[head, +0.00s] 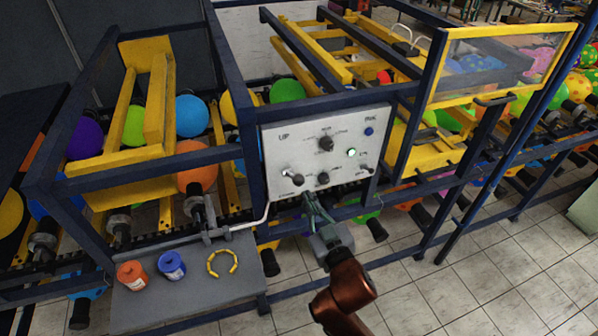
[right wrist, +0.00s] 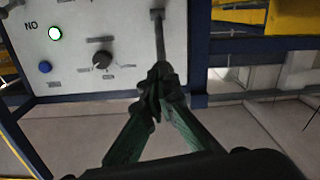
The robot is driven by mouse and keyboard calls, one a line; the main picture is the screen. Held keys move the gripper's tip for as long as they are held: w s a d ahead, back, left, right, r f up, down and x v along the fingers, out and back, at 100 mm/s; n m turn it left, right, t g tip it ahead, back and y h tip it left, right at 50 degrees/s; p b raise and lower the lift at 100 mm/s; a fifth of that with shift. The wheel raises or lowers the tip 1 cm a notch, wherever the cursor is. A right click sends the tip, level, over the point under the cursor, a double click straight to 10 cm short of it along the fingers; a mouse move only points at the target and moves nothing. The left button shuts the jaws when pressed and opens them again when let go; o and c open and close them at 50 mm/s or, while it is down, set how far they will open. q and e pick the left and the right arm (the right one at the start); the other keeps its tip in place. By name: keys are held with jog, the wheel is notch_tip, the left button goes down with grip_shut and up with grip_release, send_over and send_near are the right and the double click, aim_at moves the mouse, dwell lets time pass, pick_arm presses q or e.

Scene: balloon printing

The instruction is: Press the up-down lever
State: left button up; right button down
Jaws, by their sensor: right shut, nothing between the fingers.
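The white control panel (head: 276,150) stands upright in the blue frame at centre in the head view, marked "UP" at its upper left. The up-down lever (head: 292,177) sticks out at the panel's lower left. My right gripper (head: 310,205) is in front of the panel's lower edge, below and right of the lever. In the right wrist view the gripper (right wrist: 158,82) has its fingertips together and empty, over the panel's edge (right wrist: 120,95). My left gripper is not in view.
The panel also carries a black knob (head: 326,143), a lit green button (head: 351,152) and a blue button (head: 369,131). A grey shelf (head: 205,290) at lower left holds orange and blue jars and a yellow ring. Blue frame bars surround the panel; tiled floor is open at lower right.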

jog(key=s+r+t, duration=0.1)
jog(key=s+r, duration=0.3)
jog(key=r, duration=0.3)
jog(key=shift+y, duration=0.4)
jog(key=shift+w+d, duration=0.1)
jog(key=r+p, duration=0.1)
jog(key=p, duration=0.2)
send_over(300, 178)
jog(key=a, duration=0.1)
jog(key=shift+s, duration=0.3)
jog(key=f, duration=0.2)
jog(key=shift+d+f, duration=0.2)
jog(key=shift+f, duration=0.1)
jog(key=shift+s+d+f, duration=0.25)
jog(key=shift+d+f, duration=0.05)
jog(key=shift+f, duration=0.45)
jog(key=shift+a, duration=0.1)
jog(key=shift+b, duration=0.3)
